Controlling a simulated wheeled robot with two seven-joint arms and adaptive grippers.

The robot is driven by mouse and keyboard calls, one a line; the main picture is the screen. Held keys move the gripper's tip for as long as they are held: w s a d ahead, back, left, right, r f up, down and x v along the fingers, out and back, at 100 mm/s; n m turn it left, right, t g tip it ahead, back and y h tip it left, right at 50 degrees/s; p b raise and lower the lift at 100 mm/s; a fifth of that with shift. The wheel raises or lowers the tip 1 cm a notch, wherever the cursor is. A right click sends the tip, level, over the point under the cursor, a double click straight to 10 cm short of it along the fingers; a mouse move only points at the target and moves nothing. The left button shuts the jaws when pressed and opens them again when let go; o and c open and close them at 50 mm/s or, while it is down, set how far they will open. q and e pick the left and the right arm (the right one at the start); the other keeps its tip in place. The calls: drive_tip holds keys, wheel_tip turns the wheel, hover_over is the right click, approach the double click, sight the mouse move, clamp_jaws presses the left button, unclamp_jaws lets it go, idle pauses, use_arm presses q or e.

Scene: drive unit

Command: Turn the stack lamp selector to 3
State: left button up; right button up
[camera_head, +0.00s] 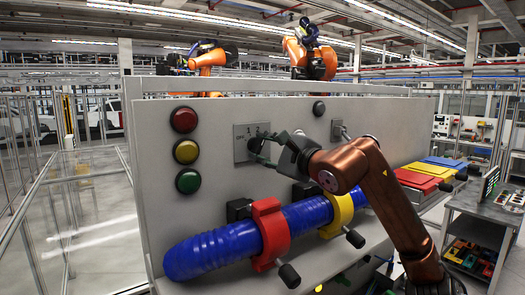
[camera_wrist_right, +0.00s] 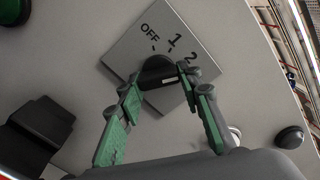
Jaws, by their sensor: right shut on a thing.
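The selector plate (camera_head: 243,133) is a grey square on the light panel, right of the lamps. In the right wrist view the plate (camera_wrist_right: 130,45) carries the marks OFF, 1 and 2; no 3 is visible. The dark round selector knob (camera_wrist_right: 157,72) sits at its middle. My right gripper (camera_head: 257,147) is at the knob; in the wrist view its green-padded fingers (camera_wrist_right: 159,78) are shut on the knob from both sides. A pale mark shows on the knob, but I cannot tell which number it points to. My left gripper is not in view.
Red (camera_head: 184,120), yellow (camera_head: 186,151) and green (camera_head: 188,181) lamps are stacked at left. A blue ribbed hose (camera_head: 212,250) runs below my right arm in red (camera_head: 270,232) and yellow (camera_head: 338,212) clamps. A dark button (camera_head: 319,108) is on the panel's upper right.

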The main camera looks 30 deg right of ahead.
drive_tip(key=m+b, duration=0.1)
drive_tip(key=m, duration=0.5)
drive_tip(key=shift+f+b, duration=0.1)
drive_tip(key=shift+b, duration=0.2)
drive_tip(key=shift+m, duration=0.4)
drive_tip(key=o, duration=1.2)
drive_tip(key=shift+c, duration=0.2)
drive_tip(key=shift+s, duration=0.15)
drive_tip(key=s, duration=1.1)
drive_tip(key=shift+s+d, duration=0.35)
drive_tip(key=shift+d, duration=0.05)
